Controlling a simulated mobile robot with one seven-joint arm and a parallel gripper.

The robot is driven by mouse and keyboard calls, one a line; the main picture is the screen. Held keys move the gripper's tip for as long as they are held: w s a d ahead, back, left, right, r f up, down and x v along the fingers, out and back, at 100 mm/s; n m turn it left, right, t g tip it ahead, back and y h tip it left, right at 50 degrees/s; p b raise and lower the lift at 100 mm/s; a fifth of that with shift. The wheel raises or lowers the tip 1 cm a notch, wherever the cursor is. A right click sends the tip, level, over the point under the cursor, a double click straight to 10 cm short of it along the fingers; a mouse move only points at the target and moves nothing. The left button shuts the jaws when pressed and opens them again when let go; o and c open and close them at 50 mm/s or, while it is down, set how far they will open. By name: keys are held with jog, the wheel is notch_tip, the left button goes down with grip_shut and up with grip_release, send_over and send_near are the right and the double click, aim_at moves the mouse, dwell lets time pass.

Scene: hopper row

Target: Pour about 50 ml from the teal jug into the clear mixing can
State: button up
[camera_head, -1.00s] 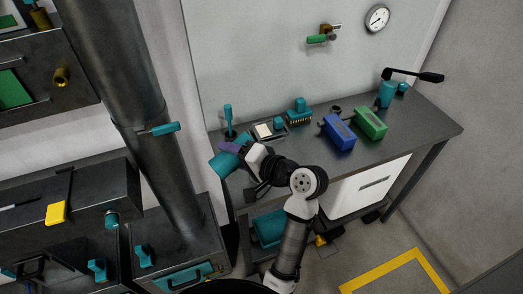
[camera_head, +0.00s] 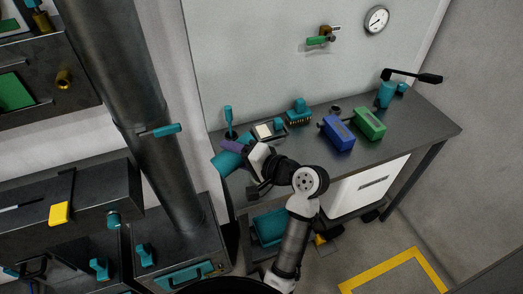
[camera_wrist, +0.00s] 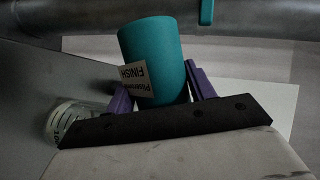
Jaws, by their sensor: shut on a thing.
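The teal jug (camera_wrist: 152,48) is between the purple fingers of my gripper (camera_wrist: 162,88) in the wrist view, with a white label whose print reads upside down as "FINISH". In the head view my gripper (camera_head: 236,148) holds the jug (camera_head: 226,162) tilted, off the bench's left end. A clear can with dark graduation marks (camera_wrist: 72,118) shows low at the left in the wrist view, beside and partly behind the gripper's dark bar. It looks apart from the jug. Its contents and any stream from the jug cannot be made out.
A thick pipe (camera_head: 125,100) with a teal-handled valve (camera_head: 166,130) stands left of my gripper.

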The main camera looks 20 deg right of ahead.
jog(key=shift+w+d+r+m+y+p, duration=0.15)
jog(key=shift+d+r+m+y+p, duration=0.2)
jog(key=shift+p, duration=0.6)
dwell(0.5)
jog(key=shift+f, duration=0.1)
jog(key=f+b, duration=0.1)
jog(key=b, duration=0.1)
jog(key=a+f+n+h+b, duration=0.1)
jog(key=b, duration=0.1)
jog(key=shift+s+a, duration=0.1)
jog(key=shift+s, duration=0.15)
jog(key=shift+a+f+n+h+b, duration=0.15)
jog(key=shift+n+h+b, duration=0.25)
jog(key=shift+n, duration=0.25)
jog(key=shift+r+n+h, duration=0.25)
jog(key=shift+r+n, duration=0.25)
jog(key=shift+n, duration=0.1)
jog(key=shift+d+r+n+h, duration=0.1)
jog(key=shift+d+n+h, duration=0.1)
jog(key=shift+n+h, duration=0.15)
